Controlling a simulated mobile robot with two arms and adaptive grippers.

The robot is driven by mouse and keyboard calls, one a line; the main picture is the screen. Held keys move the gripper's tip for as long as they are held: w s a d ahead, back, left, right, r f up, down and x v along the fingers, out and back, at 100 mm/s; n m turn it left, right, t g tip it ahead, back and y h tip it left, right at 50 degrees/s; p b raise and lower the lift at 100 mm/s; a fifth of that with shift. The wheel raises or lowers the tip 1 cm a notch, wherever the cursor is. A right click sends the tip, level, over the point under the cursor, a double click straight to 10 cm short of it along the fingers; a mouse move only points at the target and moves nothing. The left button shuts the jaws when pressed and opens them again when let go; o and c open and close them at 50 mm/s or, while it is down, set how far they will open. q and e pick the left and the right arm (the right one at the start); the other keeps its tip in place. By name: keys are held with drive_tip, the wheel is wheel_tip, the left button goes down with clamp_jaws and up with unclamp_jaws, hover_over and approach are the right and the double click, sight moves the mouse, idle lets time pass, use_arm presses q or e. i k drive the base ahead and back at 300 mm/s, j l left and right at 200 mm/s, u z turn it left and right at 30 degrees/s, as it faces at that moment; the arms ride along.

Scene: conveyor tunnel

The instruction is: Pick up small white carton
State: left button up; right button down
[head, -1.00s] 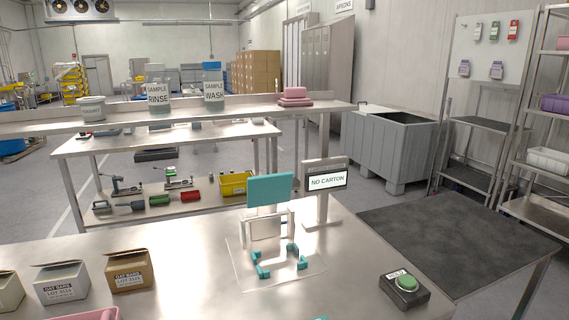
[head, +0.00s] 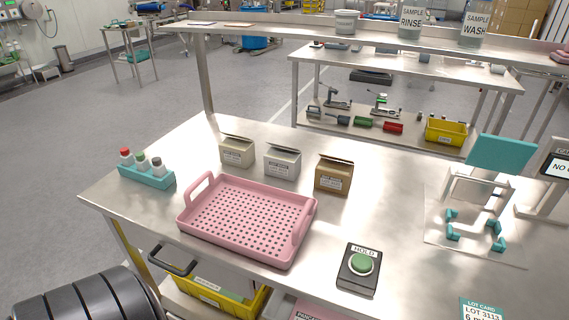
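A small white carton (head: 282,161) stands on the steel table behind the pink tray, its top flap raised and a printed label on its front. A cream carton (head: 237,151) stands to its left and a brown carton (head: 333,175) to its right, both also with raised flaps. The white carton is apart from both neighbours. Neither of my grippers shows in the head view.
A pink perforated tray (head: 250,264) with raised handles lies empty in front of the cartons. A teal rack (head: 146,177) of bottles stands left. A HOLD button box (head: 357,271) sits front right, and a clear plate with teal corner brackets (head: 453,231) lies right. Bare steel separates them.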

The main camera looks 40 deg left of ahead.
sight(280, 162)
drive_tip(key=u, duration=1.35)
drive_tip(key=i+j+z, duration=0.2)
drive_tip(key=j, duration=0.75)
drive_tip(key=j+z, duration=0.2)
drive_tip(key=j, duration=0.8)
